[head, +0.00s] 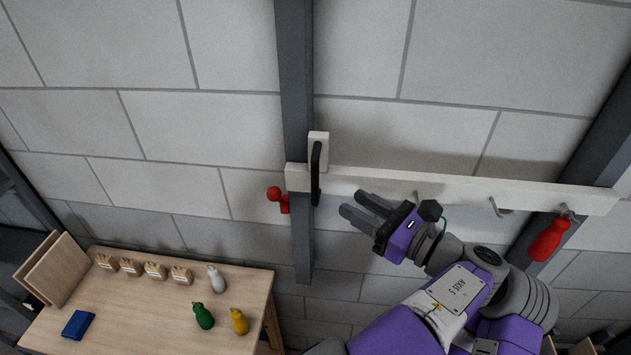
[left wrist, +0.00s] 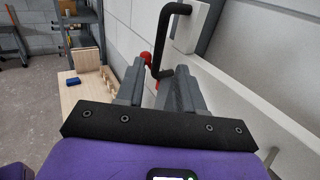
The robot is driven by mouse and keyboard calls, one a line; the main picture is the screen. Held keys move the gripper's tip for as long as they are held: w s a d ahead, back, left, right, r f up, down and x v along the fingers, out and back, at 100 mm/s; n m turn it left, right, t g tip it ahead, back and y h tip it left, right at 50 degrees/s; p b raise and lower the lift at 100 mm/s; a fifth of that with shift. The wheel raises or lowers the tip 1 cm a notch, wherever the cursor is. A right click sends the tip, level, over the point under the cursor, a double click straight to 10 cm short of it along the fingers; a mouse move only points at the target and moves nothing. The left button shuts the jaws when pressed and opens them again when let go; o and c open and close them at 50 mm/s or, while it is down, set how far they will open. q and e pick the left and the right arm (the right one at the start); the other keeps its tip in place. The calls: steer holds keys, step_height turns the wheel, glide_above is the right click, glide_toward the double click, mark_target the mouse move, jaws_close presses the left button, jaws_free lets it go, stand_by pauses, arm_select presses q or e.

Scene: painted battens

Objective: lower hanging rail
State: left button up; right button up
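The white rail (head: 455,187) runs across the dark posts on the block wall, with several hooks below it. A black bar handle (head: 316,175) on a white block (head: 319,140) stands at its left end. The handle (left wrist: 162,40) also shows in the left wrist view, beyond the fingertips. My left gripper (head: 352,203) is just right of the handle and below the rail. Its two fingers are apart with nothing between them, and it appears clear of the handle. In the left wrist view the gripper (left wrist: 157,72) points toward the handle. My right gripper is not in view.
A red bottle-shaped thing (head: 549,238) hangs from the right hook. A red knob-like thing (head: 278,198) is left of the post. A wooden table (head: 130,325) at lower left bears a blue cloth-like item (head: 78,325), green (head: 203,316), yellow (head: 239,321) and grey (head: 217,279) bottles, and small blocks.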

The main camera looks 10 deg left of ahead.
mark_target(318, 184)
arm_select(q)
steer(key=x, duration=1)
steer(key=shift+w+a+f, duration=0.1)
steer(key=shift+w+a, duration=0.15)
steer(key=shift+a, duration=0.1)
jaws_close()
